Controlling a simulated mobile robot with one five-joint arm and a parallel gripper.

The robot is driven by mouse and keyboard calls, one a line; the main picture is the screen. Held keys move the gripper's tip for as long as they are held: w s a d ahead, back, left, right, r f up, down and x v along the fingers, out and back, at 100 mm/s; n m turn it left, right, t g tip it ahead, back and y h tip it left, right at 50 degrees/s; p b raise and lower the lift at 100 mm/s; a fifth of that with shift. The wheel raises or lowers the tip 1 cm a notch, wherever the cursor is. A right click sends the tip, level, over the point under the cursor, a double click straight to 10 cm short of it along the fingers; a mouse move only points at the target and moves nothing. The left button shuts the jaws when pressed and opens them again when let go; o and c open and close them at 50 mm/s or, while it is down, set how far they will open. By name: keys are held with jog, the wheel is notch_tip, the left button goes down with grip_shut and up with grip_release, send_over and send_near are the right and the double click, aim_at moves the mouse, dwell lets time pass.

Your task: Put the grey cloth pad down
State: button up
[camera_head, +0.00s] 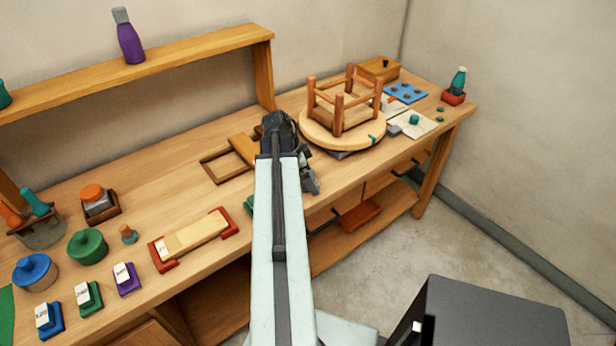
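My arm reaches away from me over the front edge of the workbench (150,190). My gripper (309,180) is at its far end, low beside the bench's front edge and left of the round turntable. The arm hides most of the gripper, so I cannot tell whether it is open or shut. A dark grey shape shows at its tip; I cannot tell whether this is a finger or a cloth pad. A small grey block-like piece (394,130), possibly the grey cloth pad, lies right of the turntable, by a white sheet (416,124).
An upturned wooden stool (345,102) stands on the turntable (318,136). An empty wooden frame (222,166) lies left of my gripper. Jars, labelled blocks and a red-ended sanding block (195,235) fill the left front. A shelf (190,52) runs behind. Bare wood lies mid-left.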

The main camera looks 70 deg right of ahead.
jog(key=shift+w+r+p, duration=0.1)
jog(key=shift+r+p, duration=0.5)
jog(key=p+v, duration=1)
jog(key=v, duration=0.1)
jog(key=shift+a, duration=0.1)
